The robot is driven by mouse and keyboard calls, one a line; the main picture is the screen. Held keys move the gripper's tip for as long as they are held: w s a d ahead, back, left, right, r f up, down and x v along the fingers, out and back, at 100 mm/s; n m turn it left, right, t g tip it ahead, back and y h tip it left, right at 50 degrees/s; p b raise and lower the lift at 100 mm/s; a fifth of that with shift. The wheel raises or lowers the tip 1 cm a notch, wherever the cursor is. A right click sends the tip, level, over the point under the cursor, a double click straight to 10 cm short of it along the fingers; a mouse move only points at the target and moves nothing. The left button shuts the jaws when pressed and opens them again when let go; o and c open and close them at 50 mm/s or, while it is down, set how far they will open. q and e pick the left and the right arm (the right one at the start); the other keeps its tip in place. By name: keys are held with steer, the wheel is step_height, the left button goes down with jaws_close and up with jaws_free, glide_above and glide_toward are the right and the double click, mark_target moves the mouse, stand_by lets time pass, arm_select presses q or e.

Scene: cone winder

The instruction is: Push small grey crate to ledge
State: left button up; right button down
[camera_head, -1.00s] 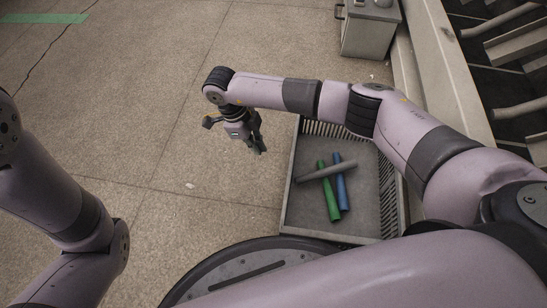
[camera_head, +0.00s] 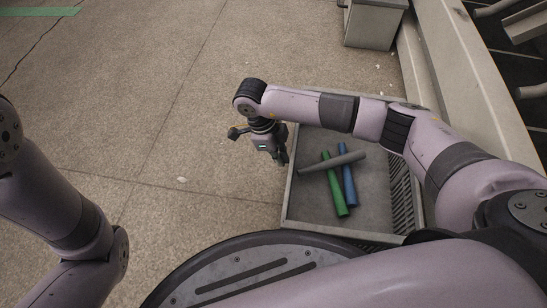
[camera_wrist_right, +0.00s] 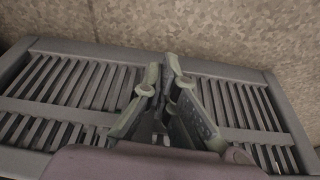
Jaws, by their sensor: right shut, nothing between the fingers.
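The small grey crate (camera_head: 306,210) sits on the floor in the head view, low and open, with slatted sides. It holds a green tube, a blue tube and a grey tube. My right gripper (camera_head: 283,160) is shut and empty, pointing down at the crate's left wall; whether it touches is unclear. In the right wrist view the closed fingers (camera_wrist_right: 168,65) overlap the crate's slatted side (camera_wrist_right: 75,85). The pale ledge (camera_head: 478,100) runs along the machine, right of the crate. My right forearm hides the crate's far side. My left gripper is out of frame.
A grey cabinet (camera_head: 372,24) stands at the back beside the ledge. The machine with its dark bays (camera_head: 515,60) is at the right. The floor (camera_head: 140,130) left of the crate is clear. My round base is close to the crate's near side.

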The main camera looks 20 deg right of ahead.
steer(key=p, duration=0.5)
glide_above(309, 164)
steer(key=s+a, duration=0.2)
steer(key=a, duration=0.1)
steer(key=shift+s+d+r, duration=0.15)
steer(key=shift+s+r, duration=0.05)
steer(key=shift+s+d+p, duration=0.15)
steer(key=shift+d+p, duration=0.1)
steer(key=shift+p, duration=0.05)
steer(key=shift+d+f, duration=0.15)
steer(key=shift+f, duration=0.05)
